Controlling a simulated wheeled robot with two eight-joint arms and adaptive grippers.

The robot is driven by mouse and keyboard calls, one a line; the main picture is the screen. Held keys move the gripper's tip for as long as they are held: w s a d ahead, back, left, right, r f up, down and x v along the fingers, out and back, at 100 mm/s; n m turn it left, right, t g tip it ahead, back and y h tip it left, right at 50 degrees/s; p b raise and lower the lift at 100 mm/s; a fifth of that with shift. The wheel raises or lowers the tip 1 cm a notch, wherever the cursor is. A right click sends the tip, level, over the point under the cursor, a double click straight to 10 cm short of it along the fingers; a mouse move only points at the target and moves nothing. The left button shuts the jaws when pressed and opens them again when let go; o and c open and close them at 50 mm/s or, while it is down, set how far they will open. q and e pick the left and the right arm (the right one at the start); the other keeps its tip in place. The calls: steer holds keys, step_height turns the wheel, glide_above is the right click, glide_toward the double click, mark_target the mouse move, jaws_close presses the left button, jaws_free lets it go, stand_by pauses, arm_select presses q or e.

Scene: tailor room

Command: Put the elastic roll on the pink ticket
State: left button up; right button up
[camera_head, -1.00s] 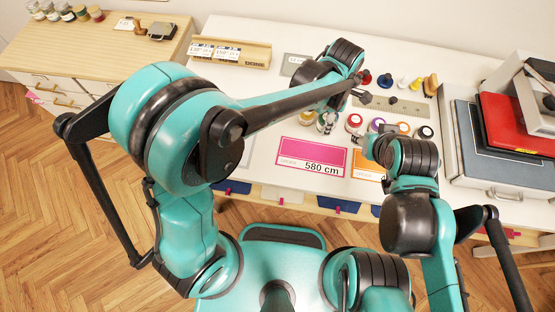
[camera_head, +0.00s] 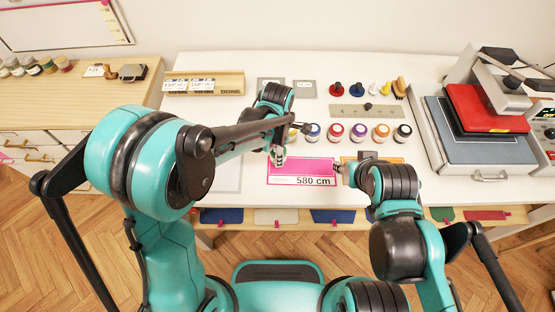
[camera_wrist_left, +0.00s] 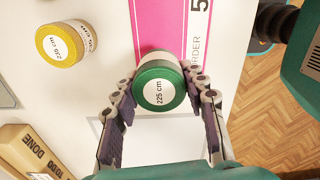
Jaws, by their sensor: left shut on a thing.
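The pink ticket (camera_head: 305,167), marked 580 cm, lies flat on the white table. My left gripper (camera_head: 279,152) is over its left end. In the left wrist view, the left gripper (camera_wrist_left: 160,85) is shut on a green-topped elastic roll (camera_wrist_left: 158,93) labelled 225 cm. The roll overlaps the end of the pink ticket (camera_wrist_left: 170,25) in that view; I cannot tell whether it touches it. A yellow roll (camera_wrist_left: 62,43) stands apart on the table. My right gripper (camera_head: 343,170) is near the ticket's right end; its fingers are too small to read.
Several elastic rolls (camera_head: 358,132) stand in a row behind the tickets. An orange ticket (camera_head: 352,178) lies right of the pink one. A wooden DONE box (camera_head: 205,84) stands at the back left.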

arm_select(q)
steer(key=shift+f+b, duration=0.55)
steer(key=shift+f, duration=1.35)
steer(key=o, duration=1.1)
steer(key=shift+f, duration=0.1)
